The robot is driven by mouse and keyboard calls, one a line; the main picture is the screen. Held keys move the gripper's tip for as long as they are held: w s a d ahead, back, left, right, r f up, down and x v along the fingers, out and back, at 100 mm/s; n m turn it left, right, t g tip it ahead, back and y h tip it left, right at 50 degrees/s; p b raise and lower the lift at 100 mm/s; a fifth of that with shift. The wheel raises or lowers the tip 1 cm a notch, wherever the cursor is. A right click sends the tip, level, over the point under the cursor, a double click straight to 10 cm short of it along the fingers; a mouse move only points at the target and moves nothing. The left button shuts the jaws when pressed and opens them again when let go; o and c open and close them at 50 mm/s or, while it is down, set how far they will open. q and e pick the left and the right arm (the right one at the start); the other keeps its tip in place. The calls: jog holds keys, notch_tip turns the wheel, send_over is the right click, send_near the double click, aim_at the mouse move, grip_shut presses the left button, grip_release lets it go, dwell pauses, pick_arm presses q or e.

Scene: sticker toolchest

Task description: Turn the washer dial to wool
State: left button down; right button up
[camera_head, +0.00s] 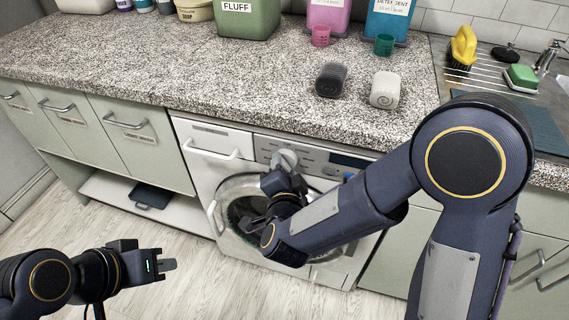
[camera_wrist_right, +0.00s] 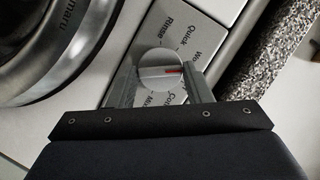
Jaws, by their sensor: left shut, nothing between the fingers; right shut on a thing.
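The washer (camera_head: 203,180) is a white front-loader under the counter. Its round silver-white dial (camera_wrist_right: 160,66) has a red mark pointing to the right in the right wrist view; the dial also shows in the head view (camera_head: 284,158). My right gripper (camera_wrist_right: 160,82) has a finger on either side of the dial and is shut on it. The labels "Rinse", "Quick" and the start of "Wo..." are readable; lower labels are partly hidden by the gripper. Which label the mark meets is not clear. My left gripper (camera_head: 168,265) is shut and empty, low over the floor, away from the washer.
The washer door (camera_head: 245,205) is below the dial. The floor at left is clear.

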jog(key=shift+n+p, duration=0.3)
jog(key=shift+n, duration=0.1)
jog(key=o, duration=1)
jog(key=shift+c, duration=0.2)
jog(key=v, duration=0.8)
jog(key=shift+p, duration=0.3)
jog(key=shift+w+a+r, duration=0.1)
jog(key=shift+w, duration=0.05)
